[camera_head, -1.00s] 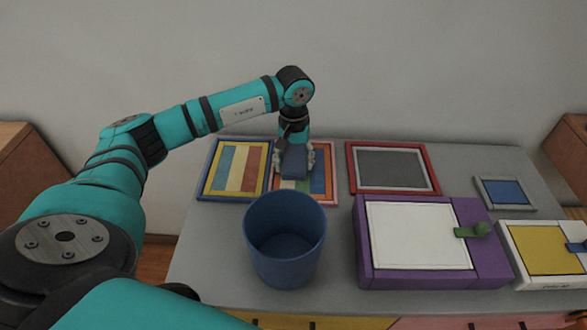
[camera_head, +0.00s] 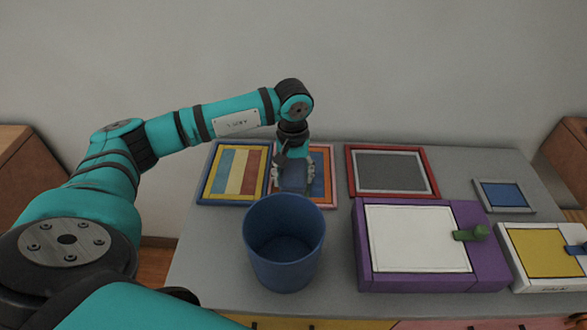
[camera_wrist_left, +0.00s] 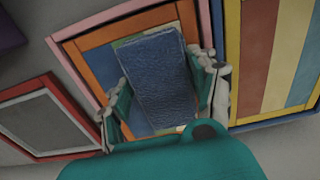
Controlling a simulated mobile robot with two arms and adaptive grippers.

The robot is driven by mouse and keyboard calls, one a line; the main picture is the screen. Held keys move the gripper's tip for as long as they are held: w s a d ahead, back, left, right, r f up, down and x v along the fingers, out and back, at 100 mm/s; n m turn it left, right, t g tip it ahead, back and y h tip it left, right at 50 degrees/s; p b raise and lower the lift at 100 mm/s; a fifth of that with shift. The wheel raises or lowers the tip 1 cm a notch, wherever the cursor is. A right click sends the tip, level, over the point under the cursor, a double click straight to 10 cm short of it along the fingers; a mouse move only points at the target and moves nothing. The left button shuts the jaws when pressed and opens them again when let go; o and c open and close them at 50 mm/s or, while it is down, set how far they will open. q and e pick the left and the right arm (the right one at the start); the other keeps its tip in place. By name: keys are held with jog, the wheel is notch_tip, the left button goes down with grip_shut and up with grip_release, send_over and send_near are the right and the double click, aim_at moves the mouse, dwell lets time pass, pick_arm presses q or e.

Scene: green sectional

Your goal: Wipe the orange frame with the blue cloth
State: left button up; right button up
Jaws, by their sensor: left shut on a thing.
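The blue cloth (camera_head: 292,179) is a dark blue textured block-like pad. My left gripper (camera_head: 293,184) points down and is shut on it, with one finger on each side. In the left wrist view the cloth (camera_wrist_left: 158,75) lies over the middle of the orange frame (camera_wrist_left: 99,68). That frame has an orange inner border, a pink outer edge and coloured stripes inside. In the head view the orange frame (camera_head: 327,183) lies at the back of the table, partly hidden by the gripper and cloth. I cannot tell whether the cloth touches it. My right gripper is out of view.
A blue bin (camera_head: 258,250) stands in front of the orange frame. A blue-edged striped frame (camera_head: 204,177) lies left, a red frame (camera_head: 433,175) right. A purple box (camera_head: 490,265), a yellow panel (camera_head: 545,255) and a small blue panel (camera_head: 503,195) fill the right side.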

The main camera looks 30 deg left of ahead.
aim_at(294, 161)
pick_arm(q)
jog(key=shift+w+a+f+b, duration=0.15)
jog(key=shift+w+a+b, duration=0.5)
jog(key=shift+w, duration=0.35)
jog(key=shift+w+a+b, duration=0.3)
jog(key=shift+w+a, duration=0.25)
jog(key=shift+w, duration=0.3)
jog(key=shift+s+d, duration=0.3)
jog(key=shift+s, duration=0.2)
jog(key=shift+s+d, duration=0.3)
jog(key=shift+s, duration=0.2)
jog(key=shift+w+r+p, duration=0.1)
jog(key=shift+r+p, duration=1.75)
jog(key=shift+r, duration=0.85)
notch_tip(294, 161, up, 3)
jog(key=shift+r+p, duration=0.15)
jog(key=shift+p, duration=0.85)
jog(key=shift+r, duration=0.25)
